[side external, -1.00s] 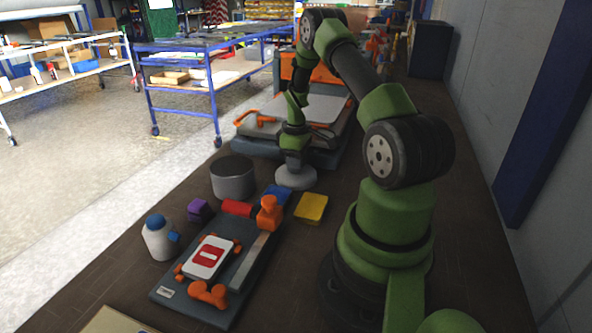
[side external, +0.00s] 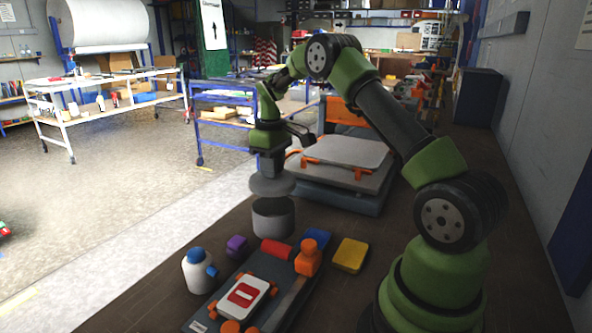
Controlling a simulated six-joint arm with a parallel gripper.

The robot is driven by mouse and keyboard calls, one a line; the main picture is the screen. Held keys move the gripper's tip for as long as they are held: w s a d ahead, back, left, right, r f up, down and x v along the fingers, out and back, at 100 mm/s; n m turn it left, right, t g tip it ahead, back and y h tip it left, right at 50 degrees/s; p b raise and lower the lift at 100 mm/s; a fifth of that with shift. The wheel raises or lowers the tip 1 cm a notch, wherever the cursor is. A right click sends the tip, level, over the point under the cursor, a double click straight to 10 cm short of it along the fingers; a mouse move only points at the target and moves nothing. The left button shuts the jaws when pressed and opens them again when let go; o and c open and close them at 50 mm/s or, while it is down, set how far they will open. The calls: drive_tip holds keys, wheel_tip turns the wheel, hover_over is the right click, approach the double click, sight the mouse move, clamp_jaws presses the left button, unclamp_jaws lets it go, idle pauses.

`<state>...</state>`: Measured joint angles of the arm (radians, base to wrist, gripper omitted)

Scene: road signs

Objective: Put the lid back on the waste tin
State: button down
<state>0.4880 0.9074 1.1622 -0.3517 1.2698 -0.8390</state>
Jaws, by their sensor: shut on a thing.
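The waste tin (side external: 273,220) is a dark grey round can standing upright on the brown bench, open at the top. The lid (side external: 272,186) is a flat grey disc. My gripper (side external: 271,167) is shut on the lid from above and holds it roughly level over the tin's mouth. A gap shows between the lid and the tin's rim, so they are apart. The lid looks close to centred over the tin from this side, but its offset in depth is hard to tell. The fingertips and their grip on the lid are small and dark.
A grey fixture board (side external: 285,303) with a no-entry sign (side external: 243,293) and orange clamps lies in front. Purple (side external: 237,245), red (side external: 276,250), blue (side external: 317,238) and yellow (side external: 351,255) blocks and a white bottle (side external: 198,272) stand near the tin. A grey-and-orange machine (side external: 345,160) stands behind.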

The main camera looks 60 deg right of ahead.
drive_tip(key=shift+f, duration=3.1)
drive_tip(key=shift+f, duration=0.2)
drive_tip(key=shift+c, duration=2.3)
unclamp_jaws()
drive_tip(key=shift+r, duration=0.15)
drive_tip(key=shift+r, duration=3.4)
